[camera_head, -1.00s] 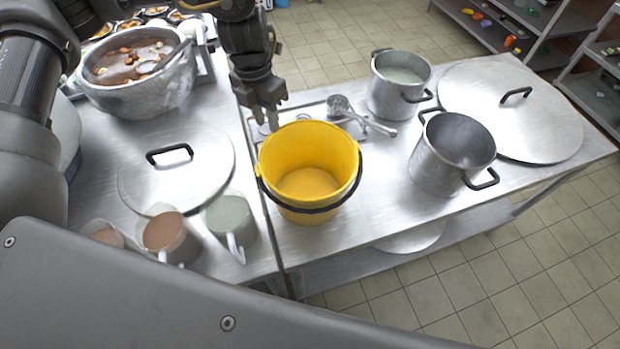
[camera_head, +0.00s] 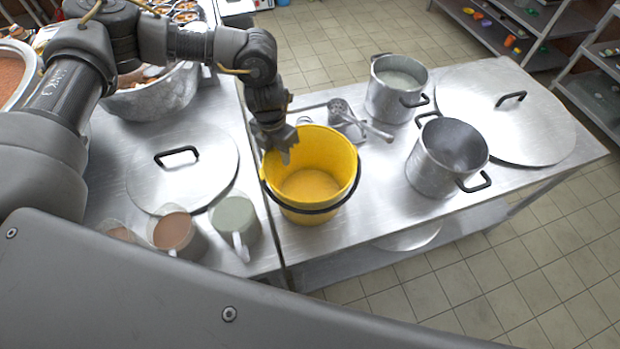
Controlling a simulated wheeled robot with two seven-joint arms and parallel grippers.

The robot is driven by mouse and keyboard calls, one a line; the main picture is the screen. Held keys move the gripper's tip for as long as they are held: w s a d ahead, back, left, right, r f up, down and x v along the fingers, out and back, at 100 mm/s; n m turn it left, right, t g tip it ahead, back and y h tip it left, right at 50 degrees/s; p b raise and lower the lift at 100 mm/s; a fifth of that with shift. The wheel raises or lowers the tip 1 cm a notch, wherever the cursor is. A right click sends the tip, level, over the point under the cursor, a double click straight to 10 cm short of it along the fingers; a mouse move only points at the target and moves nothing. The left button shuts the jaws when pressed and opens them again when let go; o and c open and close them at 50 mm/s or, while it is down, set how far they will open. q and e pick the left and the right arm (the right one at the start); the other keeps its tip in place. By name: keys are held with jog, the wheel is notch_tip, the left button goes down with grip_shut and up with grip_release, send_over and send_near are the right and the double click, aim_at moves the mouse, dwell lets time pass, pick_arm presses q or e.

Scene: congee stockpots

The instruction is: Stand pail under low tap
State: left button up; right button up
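The yellow pail (camera_head: 325,160) stands upright and empty on the steel table, with its dark handle hanging down around the front. My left gripper (camera_head: 284,153) points down at the pail's back left rim, and its fingertips overlap the rim and the inside of the pail in the picture. I cannot tell whether its fingers are apart or closed on the rim. My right gripper is not in view. No tap shows in this view.
A tray (camera_head: 313,112) with a ladle (camera_head: 345,112) lies behind the pail. Two steel pots (camera_head: 432,172) and a large lid (camera_head: 540,125) stand to the right. Another lid (camera_head: 150,180), several cups (camera_head: 236,215) and a large stew pot (camera_head: 150,105) are on the left.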

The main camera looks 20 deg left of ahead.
pick_arm(q)
jog(key=shift+f, duration=0.1)
grip_shut()
dwell(1.4)
